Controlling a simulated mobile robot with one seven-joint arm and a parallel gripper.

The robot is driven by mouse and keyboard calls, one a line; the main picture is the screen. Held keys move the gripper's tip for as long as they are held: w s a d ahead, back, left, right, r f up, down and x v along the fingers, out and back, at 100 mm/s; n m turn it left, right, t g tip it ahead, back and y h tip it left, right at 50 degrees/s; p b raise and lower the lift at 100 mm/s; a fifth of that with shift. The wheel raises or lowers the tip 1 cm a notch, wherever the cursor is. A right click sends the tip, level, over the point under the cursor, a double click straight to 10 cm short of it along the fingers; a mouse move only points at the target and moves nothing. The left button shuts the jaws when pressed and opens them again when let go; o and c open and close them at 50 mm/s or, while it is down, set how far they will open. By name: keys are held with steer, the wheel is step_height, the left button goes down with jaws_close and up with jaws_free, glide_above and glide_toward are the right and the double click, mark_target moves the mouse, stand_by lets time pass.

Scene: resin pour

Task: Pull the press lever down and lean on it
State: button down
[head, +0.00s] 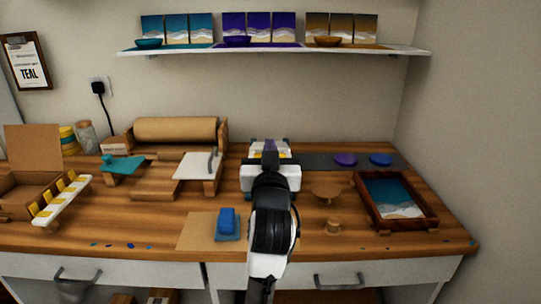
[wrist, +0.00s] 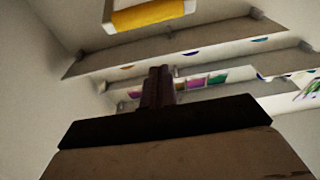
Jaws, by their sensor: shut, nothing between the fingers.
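I cannot pick out a press lever with certainty. In the wrist view the dark fingers (wrist: 158,88) are together and empty. A white block with a yellow band (wrist: 150,15) shows above them, cut off by the top edge.
A paper roll (head: 175,130) stands at the back left. A framed teal panel (head: 395,197), a round wooden stand (head: 326,189) and purple and blue discs lie right of my arm. A blue block (head: 227,220) sits in front. A shelf (head: 300,50) spans the wall.

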steer(key=shift+w+f, duration=1.6)
steer(key=shift+w, duration=0.3)
steer(key=f+b, duration=0.1)
steer(key=b, duration=0.1)
steer(key=s+f+t+b, duration=0.1)
steer(key=f+b, duration=0.1)
steer(key=b, duration=0.1)
steer(key=shift+s+f, duration=0.1)
steer(key=shift+f, duration=0.2)
